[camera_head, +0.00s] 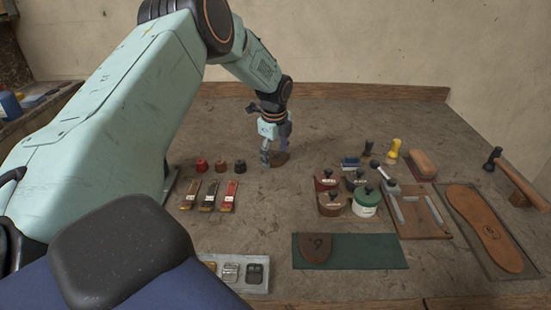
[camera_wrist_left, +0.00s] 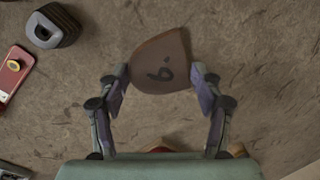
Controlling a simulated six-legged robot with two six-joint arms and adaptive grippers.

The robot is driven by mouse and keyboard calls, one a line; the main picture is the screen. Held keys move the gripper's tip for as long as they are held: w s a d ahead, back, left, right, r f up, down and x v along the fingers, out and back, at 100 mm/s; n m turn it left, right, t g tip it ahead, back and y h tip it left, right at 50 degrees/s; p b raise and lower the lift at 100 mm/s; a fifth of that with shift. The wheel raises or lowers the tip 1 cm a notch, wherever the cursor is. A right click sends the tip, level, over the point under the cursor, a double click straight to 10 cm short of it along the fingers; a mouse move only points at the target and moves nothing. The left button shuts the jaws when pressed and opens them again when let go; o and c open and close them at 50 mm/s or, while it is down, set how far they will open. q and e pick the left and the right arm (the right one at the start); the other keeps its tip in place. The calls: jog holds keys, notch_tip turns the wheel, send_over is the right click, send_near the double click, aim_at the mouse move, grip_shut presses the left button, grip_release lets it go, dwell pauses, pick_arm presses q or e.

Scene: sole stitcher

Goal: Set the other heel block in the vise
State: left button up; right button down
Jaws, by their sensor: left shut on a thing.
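My left gripper (camera_head: 275,156) is shut on a brown heel block (camera_head: 281,159) at the back middle of the bench. Another brown heel block (camera_head: 317,249), marked with a 6, lies on the green mat (camera_head: 370,252). What looks like the vise, a wooden board with metal bars (camera_head: 432,228) and a handle, is at right; no heel block shows in it. My right gripper is out of view.
Several lidded tins (camera_head: 365,203) stand between the held block and the vise. A sole (camera_head: 485,228) and a hammer (camera_head: 520,180) are far right.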

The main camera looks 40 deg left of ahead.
aim_at(276, 157)
pick_arm(q)
notch_tip(276, 157, up, 10)
jog(key=p, duration=0.1)
dwell(0.4)
